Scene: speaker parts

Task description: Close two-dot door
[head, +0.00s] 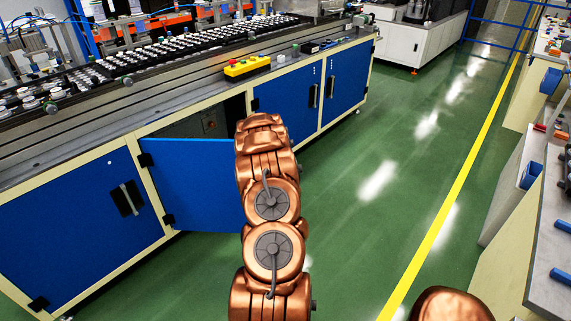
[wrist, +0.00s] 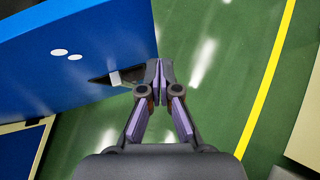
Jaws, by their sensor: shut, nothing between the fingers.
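The two-dot door is the blue cabinet door (head: 195,175) standing open in the head view, hinged at its left side. My arm hides its free edge and handle there. In the wrist view the same blue door (wrist: 100,35) shows two white dots and a dark recessed handle (wrist: 115,78). My gripper (wrist: 158,66) is shut and empty, its fingertips beside the door's free edge, close to the handle. I cannot tell whether they touch it. My gripper is hidden behind my arm in the head view.
The dark cabinet opening (head: 200,125) is behind the door. Other blue doors, one at left (head: 85,215) and one at right (head: 345,80), are closed. A yellow button box (head: 247,66) sits on the bench. Green floor (head: 370,180) is clear to the right.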

